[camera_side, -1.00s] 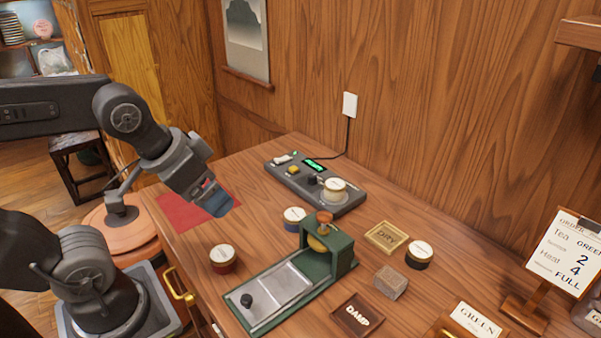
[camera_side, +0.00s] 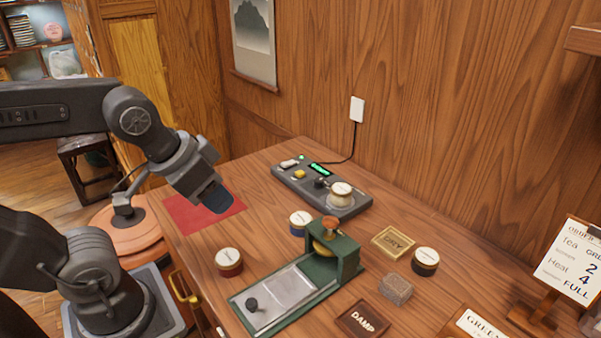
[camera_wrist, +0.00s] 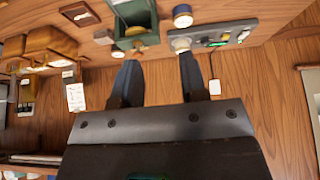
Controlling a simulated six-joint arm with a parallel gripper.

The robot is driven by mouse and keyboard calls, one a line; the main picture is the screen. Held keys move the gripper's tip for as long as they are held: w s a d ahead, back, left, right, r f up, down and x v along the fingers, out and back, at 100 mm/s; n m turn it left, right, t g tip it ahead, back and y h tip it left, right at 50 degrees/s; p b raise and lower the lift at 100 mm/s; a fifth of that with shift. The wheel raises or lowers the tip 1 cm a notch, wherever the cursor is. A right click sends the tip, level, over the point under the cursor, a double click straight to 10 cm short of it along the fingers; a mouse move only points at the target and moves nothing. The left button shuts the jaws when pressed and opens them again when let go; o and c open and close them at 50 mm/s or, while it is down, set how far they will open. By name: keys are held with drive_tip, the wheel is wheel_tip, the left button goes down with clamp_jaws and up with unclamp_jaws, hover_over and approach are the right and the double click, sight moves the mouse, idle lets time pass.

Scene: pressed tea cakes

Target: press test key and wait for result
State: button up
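The grey tester (camera_side: 352,208) lies at the back of the table by the wall. Its green display (camera_side: 320,169) is lit, and a small green light glows beside it. A yellow key (camera_side: 299,174), a white switch (camera_side: 290,163) and a dark knob (camera_side: 321,182) are on its top. A white-lidded tin (camera_side: 341,189) stands on its right end. My gripper (camera_side: 214,200) hangs over the red mat, left of the tester and apart from it. In the wrist view my gripper (camera_wrist: 158,67) has its two fingers apart with nothing between them. The tester also shows there (camera_wrist: 240,33).
A green press (camera_side: 346,254) with a metal slide stands in front. Lidded tins (camera_side: 229,262) (camera_side: 300,222) (camera_side: 425,261), a brown block (camera_side: 396,289), a DRY tray (camera_side: 394,243) and a DAMP tray (camera_side: 363,320) are around it. The red mat (camera_side: 180,212) is bare.

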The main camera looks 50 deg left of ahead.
clamp_jaws()
idle(1.1)
